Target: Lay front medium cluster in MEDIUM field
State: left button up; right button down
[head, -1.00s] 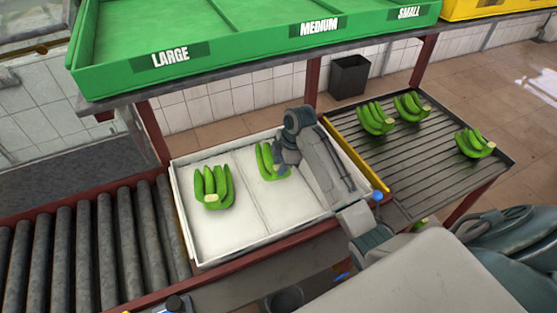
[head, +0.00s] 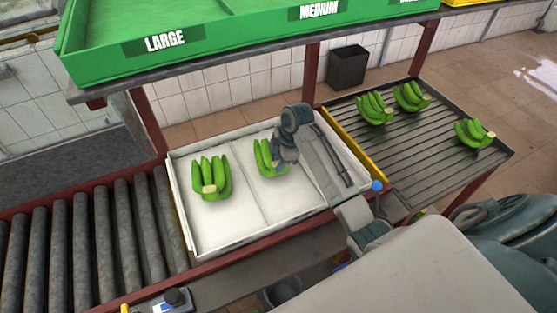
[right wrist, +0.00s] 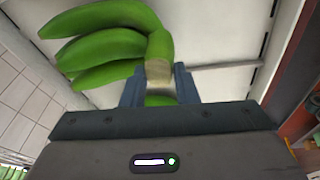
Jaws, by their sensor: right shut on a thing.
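A green banana cluster (head: 265,157) is over the white tray (head: 225,232), right of its divider line. My right gripper (head: 284,158) is at the cluster's right end, shut on its pale cut crown. In the right wrist view the same cluster (right wrist: 110,45) spreads up and left from between the fingers (right wrist: 158,88). I cannot tell whether it touches the tray floor. The MEDIUM label (head: 319,10) is on the green bin above, behind the tray. My left gripper is not in view.
Another cluster (head: 211,178) lies in the tray's left part. Three clusters (head: 374,108) lie apart on the slatted table (head: 420,150) to the right. A yellow rail (head: 352,146) edges that table. Rollers (head: 85,240) stand left. The tray's front middle is bare.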

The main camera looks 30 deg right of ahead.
jog(key=shift+f, duration=0.15)
jog(key=c, duration=1.2)
grip_release()
jog(key=shift+o, duration=0.7)
jog(key=shift+s+f, duration=0.1)
jog(key=shift+s, duration=0.05)
jog(key=shift+r+b, duration=0.25)
jog(key=shift+b, duration=0.05)
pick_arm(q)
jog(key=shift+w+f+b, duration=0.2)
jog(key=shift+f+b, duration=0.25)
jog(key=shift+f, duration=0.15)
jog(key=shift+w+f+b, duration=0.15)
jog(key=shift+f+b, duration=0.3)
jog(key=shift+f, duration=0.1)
pick_arm(e)
jog(key=v, duration=1)
jog(key=shift+r, duration=0.25)
jog(key=shift+f, duration=0.1)
